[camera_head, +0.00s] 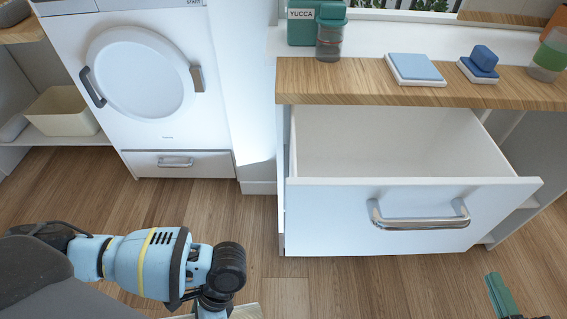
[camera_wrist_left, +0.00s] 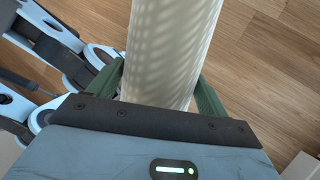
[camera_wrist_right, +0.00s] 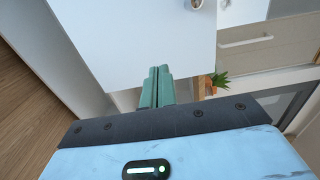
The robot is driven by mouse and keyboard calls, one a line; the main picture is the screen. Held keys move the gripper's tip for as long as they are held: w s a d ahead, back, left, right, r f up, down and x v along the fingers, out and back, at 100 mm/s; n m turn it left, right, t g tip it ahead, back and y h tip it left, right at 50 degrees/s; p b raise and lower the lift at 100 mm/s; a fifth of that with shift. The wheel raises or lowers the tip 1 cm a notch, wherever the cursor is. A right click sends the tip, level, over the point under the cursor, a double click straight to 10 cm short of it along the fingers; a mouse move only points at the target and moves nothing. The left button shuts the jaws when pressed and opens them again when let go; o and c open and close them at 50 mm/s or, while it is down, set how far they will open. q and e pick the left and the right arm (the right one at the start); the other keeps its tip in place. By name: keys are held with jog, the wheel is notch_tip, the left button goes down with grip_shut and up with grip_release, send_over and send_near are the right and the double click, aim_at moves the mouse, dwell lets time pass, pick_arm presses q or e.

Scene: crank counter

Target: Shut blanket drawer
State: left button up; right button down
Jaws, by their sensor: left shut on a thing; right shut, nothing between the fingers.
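A white drawer (camera_head: 330,215) under the wooden counter stands pulled out, with a chrome bar handle (camera_head: 420,222) on its front. The part of its inside that shows looks bare. My right gripper (camera_head: 497,294) is at the lower right of the head view, in front of the drawer and apart from it. In the right wrist view its green fingers (camera_wrist_right: 158,86) are together and empty, with a white panel (camera_wrist_right: 140,40) beyond them. My left gripper (camera_wrist_left: 158,85) is shut around a cream, ribbed cylinder (camera_wrist_left: 170,45). The head view does not show that gripper's fingers.
A washing machine (camera_head: 215,110) with a shut lower drawer (camera_head: 140,168) stands left. Wooden floor (camera_head: 300,285) lies open before the drawer.

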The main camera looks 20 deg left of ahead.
pick_arm(q)
jog(key=shift+w+r+p, duration=0.15)
jog(key=shift+r+p, duration=0.35)
jog(key=shift+r, duration=0.25)
pick_arm(e)
jog(key=x, duration=1.1)
jog(key=shift+w, duration=0.15)
pick_arm(q)
jog(key=f+b, duration=0.4)
jog(key=f, duration=0.1)
jog(key=shift+w+a+f, duration=0.1)
jog(key=shift+w+a, duration=0.05)
jog(key=shift+a, duration=0.05)
jog(key=shift+w+f+b, duration=0.1)
jog(key=shift+b, duration=0.2)
jog(key=shift+w+a, duration=0.1)
pick_arm(e)
jog(key=x, duration=2)
jog(key=shift+w, duration=0.35)
